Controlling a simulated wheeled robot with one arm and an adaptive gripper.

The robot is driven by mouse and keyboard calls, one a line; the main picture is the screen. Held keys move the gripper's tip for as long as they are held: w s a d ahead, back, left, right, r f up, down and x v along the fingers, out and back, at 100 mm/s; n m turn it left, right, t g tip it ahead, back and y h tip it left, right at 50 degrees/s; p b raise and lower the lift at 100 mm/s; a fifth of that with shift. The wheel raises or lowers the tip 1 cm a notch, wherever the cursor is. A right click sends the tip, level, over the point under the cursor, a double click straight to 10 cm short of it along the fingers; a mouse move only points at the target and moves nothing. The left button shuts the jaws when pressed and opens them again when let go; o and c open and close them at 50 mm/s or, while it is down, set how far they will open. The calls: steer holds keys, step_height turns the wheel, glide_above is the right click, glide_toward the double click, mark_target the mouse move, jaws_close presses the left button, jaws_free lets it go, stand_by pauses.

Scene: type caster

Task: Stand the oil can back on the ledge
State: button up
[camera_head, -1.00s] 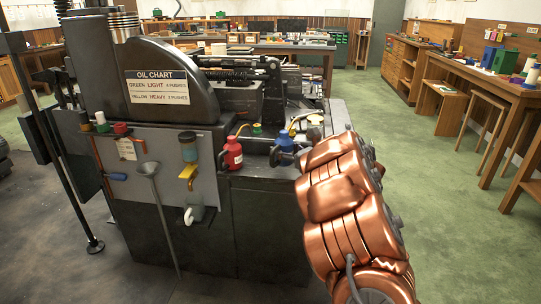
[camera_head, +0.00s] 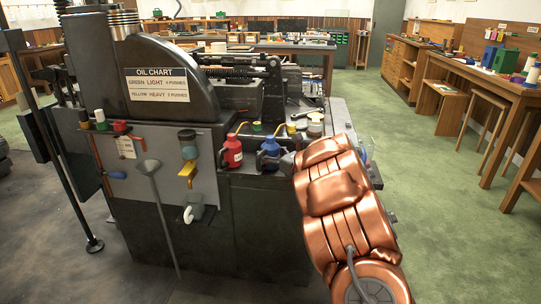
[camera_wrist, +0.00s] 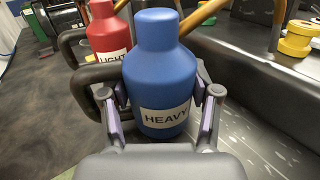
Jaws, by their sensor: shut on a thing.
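A blue oil can labelled HEAVY (camera_wrist: 163,78) stands upright between the fingers of my gripper (camera_wrist: 163,112) in the wrist view. The fingers are shut on its sides. In the head view the blue can (camera_head: 269,155) is at the ledge (camera_head: 245,176) on the machine's front, right of a red can (camera_head: 232,152). My arm hides most of the gripper there. The red can, labelled LIGHT, stands behind the blue one in the wrist view (camera_wrist: 108,38). I cannot tell whether the blue can's base touches the ledge.
The dark machine (camera_head: 165,80) carries an OIL CHART sign (camera_head: 157,84). Yellow spouts rise near both cans. A yellow-lidded tin (camera_wrist: 297,38) stands to the right in the wrist view. Green floor lies open to the right.

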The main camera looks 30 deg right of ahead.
mark_target(278, 156)
steer(key=shift+f+b, duration=0.15)
steer(key=shift+b, duration=0.25)
steer(key=o, duration=1.3)
steer(key=shift+o, duration=0.2)
steer(key=shift+r+p, duration=0.25)
steer(key=shift+p, duration=1.05)
steer(key=shift+s+d+f, duration=0.1)
steer(key=shift+s+f, duration=0.05)
steer(key=b+v, duration=0.1)
steer(key=v, duration=0.6)
steer(key=shift+s+d, duration=0.15)
steer(key=shift+s, duration=0.1)
steer(key=shift+w, duration=0.1)
